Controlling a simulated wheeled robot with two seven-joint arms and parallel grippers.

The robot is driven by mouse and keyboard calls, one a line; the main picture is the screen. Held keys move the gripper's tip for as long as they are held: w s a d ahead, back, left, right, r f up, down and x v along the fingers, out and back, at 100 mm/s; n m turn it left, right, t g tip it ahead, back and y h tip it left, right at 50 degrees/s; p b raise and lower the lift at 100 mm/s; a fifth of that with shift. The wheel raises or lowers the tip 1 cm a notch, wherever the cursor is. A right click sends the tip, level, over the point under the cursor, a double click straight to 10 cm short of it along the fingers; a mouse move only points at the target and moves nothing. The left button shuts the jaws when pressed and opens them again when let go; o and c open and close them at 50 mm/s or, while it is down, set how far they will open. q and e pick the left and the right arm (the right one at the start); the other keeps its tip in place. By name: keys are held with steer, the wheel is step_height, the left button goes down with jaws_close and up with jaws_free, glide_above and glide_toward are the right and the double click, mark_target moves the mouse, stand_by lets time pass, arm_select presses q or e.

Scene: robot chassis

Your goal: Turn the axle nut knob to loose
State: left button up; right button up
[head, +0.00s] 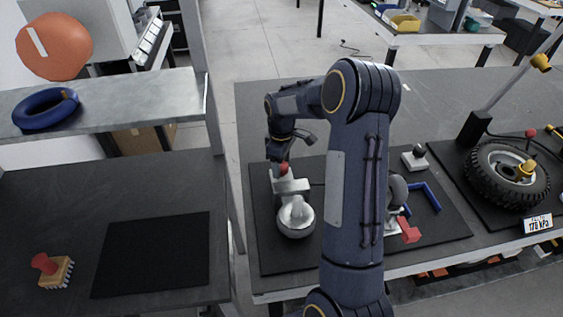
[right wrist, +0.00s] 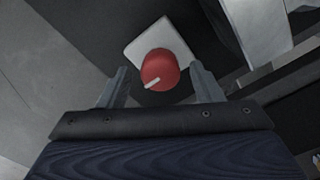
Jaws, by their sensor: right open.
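A round red knob (right wrist: 159,70) with a white pointer line stands on a white square base plate (right wrist: 184,42) in the right wrist view. The line points to the lower left of that picture. In the head view the red knob (head: 284,168) shows at the left of the dark mat, beside a grey-white fixture. My right gripper (right wrist: 161,84) is open, with one finger on each side of the knob and a visible gap to both. In the head view the right gripper (head: 281,153) is just above the knob, partly hiding it. My left gripper is not in view.
The grey-white fixture (head: 295,216) stands close to the knob. A dark-topped knob (head: 416,156), a blue bracket (head: 425,197) and a red block (head: 409,231) lie farther right. A tyred wheel (head: 483,165) is at the far right. The left bench has a black mat (head: 152,254) and brush (head: 54,271).

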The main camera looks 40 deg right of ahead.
step_height(320, 180, up, 8)
steer(key=shift+f, duration=0.1)
stand_by(0.4)
stand_by(0.4)
